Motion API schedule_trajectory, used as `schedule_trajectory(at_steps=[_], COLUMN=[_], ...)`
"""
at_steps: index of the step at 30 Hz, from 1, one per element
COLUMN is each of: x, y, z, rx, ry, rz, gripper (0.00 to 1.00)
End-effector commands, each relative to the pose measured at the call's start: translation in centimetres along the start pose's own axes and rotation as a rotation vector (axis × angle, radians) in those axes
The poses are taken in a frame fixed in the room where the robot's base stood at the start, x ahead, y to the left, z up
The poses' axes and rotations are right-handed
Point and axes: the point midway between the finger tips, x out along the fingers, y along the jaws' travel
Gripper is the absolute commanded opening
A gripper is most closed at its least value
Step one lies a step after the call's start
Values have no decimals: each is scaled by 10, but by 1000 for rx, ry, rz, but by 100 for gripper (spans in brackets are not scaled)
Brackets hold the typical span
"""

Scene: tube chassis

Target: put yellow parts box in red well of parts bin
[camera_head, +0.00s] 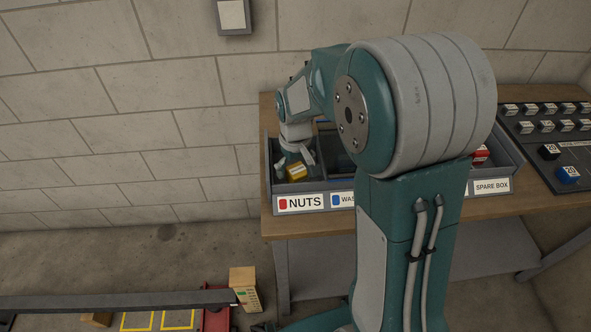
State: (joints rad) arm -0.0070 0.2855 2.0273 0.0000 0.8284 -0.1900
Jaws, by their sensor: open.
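The grey parts bin (300,188) stands on the wooden bench, with labelled wells along its front. Its left well carries a NUTS label with a red square (283,204). The yellow parts box (296,173) is inside this left well and looks tilted; its underside and contact with the floor are hidden. My gripper (294,164) reaches down into the same well, open, with its fingers right beside and above the yellow box. I cannot tell whether a finger touches it. My arm hides the middle of the bin.
A blue-marked label (341,199) and a SPARE BOX label (491,186) sit further right on the bin. A red item (480,155) is in the right part. A dark panel of small blocks (550,140) lies at right. A wooden block (244,286) is at lower left.

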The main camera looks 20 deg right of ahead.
Motion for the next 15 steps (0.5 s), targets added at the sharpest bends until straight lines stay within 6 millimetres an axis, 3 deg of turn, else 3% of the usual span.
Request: schedule_trajectory(at_steps=[9,15], x=[-66,-98], y=[0,0], z=[-1,0], rx=[1,1], ry=[6,3], rz=[1,1], gripper=[99,99])
